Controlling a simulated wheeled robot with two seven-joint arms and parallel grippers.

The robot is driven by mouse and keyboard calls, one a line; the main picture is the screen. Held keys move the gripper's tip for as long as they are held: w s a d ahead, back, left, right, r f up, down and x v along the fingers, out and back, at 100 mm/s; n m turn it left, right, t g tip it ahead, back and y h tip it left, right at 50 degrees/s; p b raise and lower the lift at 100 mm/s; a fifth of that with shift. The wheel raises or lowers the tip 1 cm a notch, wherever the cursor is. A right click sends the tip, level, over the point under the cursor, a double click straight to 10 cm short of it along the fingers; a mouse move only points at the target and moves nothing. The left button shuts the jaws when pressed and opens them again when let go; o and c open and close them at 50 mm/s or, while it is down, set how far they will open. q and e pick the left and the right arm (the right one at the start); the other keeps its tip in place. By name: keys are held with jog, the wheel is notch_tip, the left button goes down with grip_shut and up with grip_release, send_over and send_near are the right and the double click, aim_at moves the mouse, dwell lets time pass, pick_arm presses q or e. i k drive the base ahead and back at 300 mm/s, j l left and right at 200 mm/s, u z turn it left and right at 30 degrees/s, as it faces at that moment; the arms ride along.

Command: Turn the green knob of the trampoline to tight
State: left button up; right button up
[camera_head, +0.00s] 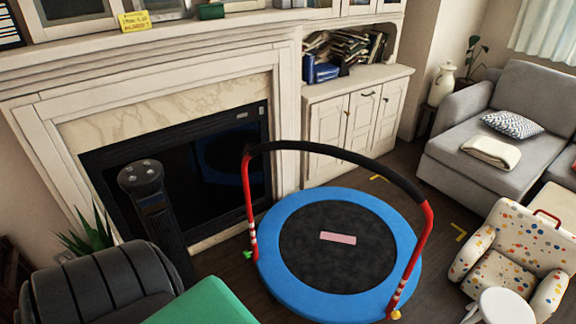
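The trampoline (286,283) stands on the dark floor in front of the fireplace. It has a blue round rim, a black mat with a pink label (338,238), and a handlebar with red posts and a black padded top. The small green knob (248,254) sits at the foot of the left red post. Its exact setting is too small to read. A yellow knob (396,314) sits at the foot of the right post. Neither of my grippers is in view.
A black tower-shaped object (150,205) stands left of the trampoline. A dark ribbed object (100,285) and a green surface (205,305) are in the near left. A spotted armchair (520,247) and white stool (502,306) are at the right. Open floor lies behind the trampoline.

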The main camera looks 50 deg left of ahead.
aim_at(247, 254)
jog(key=u, duration=1.05)
